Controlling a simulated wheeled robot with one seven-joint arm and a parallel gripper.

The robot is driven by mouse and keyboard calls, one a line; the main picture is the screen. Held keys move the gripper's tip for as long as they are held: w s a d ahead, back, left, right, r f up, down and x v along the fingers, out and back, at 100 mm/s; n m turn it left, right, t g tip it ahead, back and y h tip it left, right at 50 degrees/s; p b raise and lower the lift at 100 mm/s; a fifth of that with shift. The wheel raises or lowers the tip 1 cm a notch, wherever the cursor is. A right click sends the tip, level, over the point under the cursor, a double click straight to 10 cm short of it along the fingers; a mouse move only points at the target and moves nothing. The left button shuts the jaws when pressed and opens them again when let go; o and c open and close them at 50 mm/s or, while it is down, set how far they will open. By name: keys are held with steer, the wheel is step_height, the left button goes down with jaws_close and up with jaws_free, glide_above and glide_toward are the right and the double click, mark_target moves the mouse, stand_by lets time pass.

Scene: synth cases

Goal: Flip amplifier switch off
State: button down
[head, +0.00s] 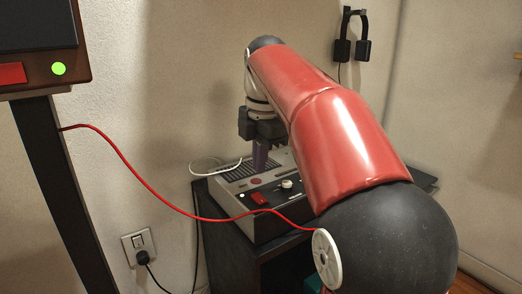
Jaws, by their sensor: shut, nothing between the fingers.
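The amplifier (238,207) is a light-topped box with dark sides on a dark cabinet. A red switch (261,198) sits near its front left, with a pale knob (287,184) to the right and a small round red button behind it. Which way the red switch is tipped is too small to tell. My gripper (261,165) points down over the rear part of the amplifier, behind the red switch. Its purple fingers look shut and empty. Whether the tips touch the top cannot be told. My red arm hides the amplifier's right side.
A red cable (172,205) runs from the stand at left across the amplifier's front towards my arm. A white cable (204,164) lies behind the amplifier. Headphones (351,46) hang on the wall. A wall outlet (139,243) holds a black plug.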

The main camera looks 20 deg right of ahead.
mark_target(257, 195)
steer(key=f, duration=0.2)
steer(key=f+b, duration=0.1)
steer(key=f, duration=0.3)
steer(key=shift+w+a+f+b, duration=0.1)
steer(key=shift+w+f+b, duration=0.15)
steer(key=shift+w+b, duration=0.15)
steer(key=shift+r+p, duration=0.1)
steer(key=shift+p, duration=0.25)
